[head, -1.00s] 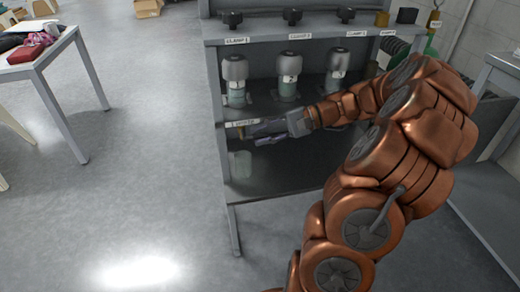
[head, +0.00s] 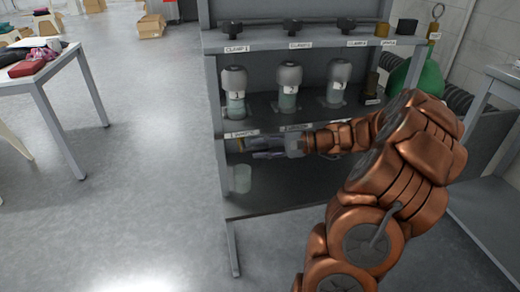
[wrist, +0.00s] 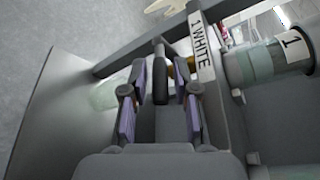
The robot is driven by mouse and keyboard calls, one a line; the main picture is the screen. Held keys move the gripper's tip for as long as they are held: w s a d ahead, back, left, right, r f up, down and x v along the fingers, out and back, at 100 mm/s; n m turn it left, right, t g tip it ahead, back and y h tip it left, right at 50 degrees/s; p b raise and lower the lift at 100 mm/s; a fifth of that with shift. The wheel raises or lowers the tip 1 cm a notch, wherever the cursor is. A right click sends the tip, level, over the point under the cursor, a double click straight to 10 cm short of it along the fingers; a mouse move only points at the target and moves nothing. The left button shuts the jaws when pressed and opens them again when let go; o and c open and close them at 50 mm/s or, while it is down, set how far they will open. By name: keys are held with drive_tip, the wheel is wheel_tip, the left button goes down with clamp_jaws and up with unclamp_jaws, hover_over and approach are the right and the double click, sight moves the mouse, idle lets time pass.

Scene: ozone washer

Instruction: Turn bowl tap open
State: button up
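A dark, rounded tap handle (wrist: 160,72) shows in the wrist view, with a brass part (wrist: 182,68) beside it, near the label "1 WHITE" (wrist: 203,47) on the shelf edge. My gripper (wrist: 160,88) is open. Its purple-padded fingers stand on either side of the handle, with gaps visible; I cannot tell whether either touches it. In the head view my gripper (head: 250,148) is just under the middle shelf at its left end, where a bit of brass (head: 240,144) shows. A clear glass vessel (head: 241,179) stands below it, and also shows faintly in the wrist view (wrist: 105,95).
Several grey-capped jars (head: 235,92) stand on the middle shelf above my gripper. Black clamp knobs (head: 232,27) sit along the top shelf. A table (head: 45,78) stands at the left, with open floor between.

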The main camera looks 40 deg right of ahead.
drive_tip(key=shift+w+a, duration=0.1)
drive_tip(key=shift+a, duration=0.05)
clamp_jaws()
idle(0.5)
